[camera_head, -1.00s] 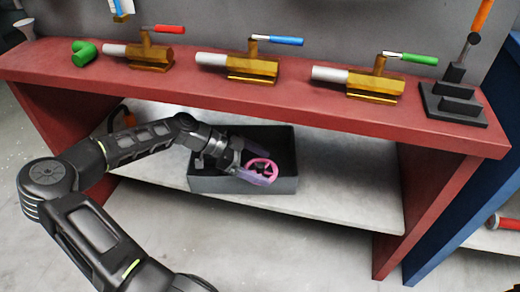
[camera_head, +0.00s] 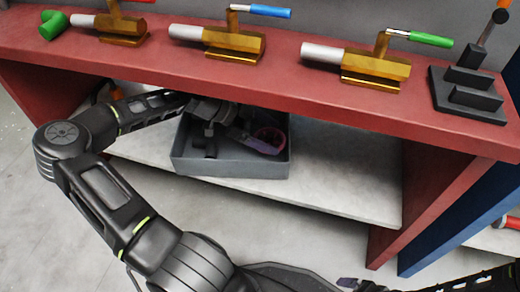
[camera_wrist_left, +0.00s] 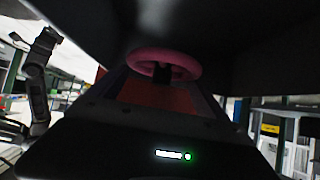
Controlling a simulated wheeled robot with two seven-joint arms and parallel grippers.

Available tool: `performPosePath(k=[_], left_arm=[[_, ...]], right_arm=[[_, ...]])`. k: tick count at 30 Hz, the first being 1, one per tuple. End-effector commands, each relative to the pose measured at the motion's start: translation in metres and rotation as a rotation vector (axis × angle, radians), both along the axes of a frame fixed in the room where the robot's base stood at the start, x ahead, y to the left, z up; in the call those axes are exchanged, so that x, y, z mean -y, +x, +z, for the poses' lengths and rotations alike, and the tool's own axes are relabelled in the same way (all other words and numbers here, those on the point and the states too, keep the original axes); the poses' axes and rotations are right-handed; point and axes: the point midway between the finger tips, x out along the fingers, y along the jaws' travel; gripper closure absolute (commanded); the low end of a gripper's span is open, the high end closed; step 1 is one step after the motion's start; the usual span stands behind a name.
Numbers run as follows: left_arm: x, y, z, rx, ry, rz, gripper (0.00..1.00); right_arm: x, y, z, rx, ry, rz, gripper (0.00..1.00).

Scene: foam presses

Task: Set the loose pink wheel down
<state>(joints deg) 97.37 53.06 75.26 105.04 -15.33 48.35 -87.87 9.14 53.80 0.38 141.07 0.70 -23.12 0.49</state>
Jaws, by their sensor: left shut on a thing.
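The pink wheel (camera_head: 271,136) is inside the grey bin (camera_head: 228,183), near the bin's right side, in the head view. My left gripper (camera_head: 262,143) reaches over the bin's left side and is shut on the wheel. In the left wrist view the wheel (camera_wrist_left: 158,57) sits at the fingertips, a pink ring with a dark middle. Whether the wheel touches the bin floor is hidden. Part of my right gripper (camera_head: 350,283) shows at the bottom edge, too cut off to read its fingers.
The bin stands on a pale lower shelf (camera_head: 345,180) under the red bench top (camera_head: 280,82), which overhangs my left arm closely. Brass valves with red, blue and green (camera_head: 431,39) handles and a black stepped block (camera_head: 467,95) stand above. The shelf right of the bin is clear.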

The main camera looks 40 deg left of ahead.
Motion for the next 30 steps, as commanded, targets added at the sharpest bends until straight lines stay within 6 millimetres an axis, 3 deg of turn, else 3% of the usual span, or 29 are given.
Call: performPosePath(k=[3,14,23,30], left_arm=[[0.000,0.000,-0.016,0.001,0.000,-0.001,0.62],[0.000,0.000,-0.020,0.001,0.000,-0.001,0.62],[0.000,0.000,-0.064,0.001,-0.001,0.001,0.62],[0.000,0.000,-0.066,0.001,0.002,0.000,0.62]], right_arm=[[0.001,0.002,-0.008,0.001,0.001,-0.002,0.03],[0.001,0.002,-0.009,0.002,0.002,-0.001,0.03],[0.002,0.006,-0.030,0.004,0.006,-0.004,0.03],[0.002,0.006,-0.029,0.003,0.007,-0.003,0.03]])
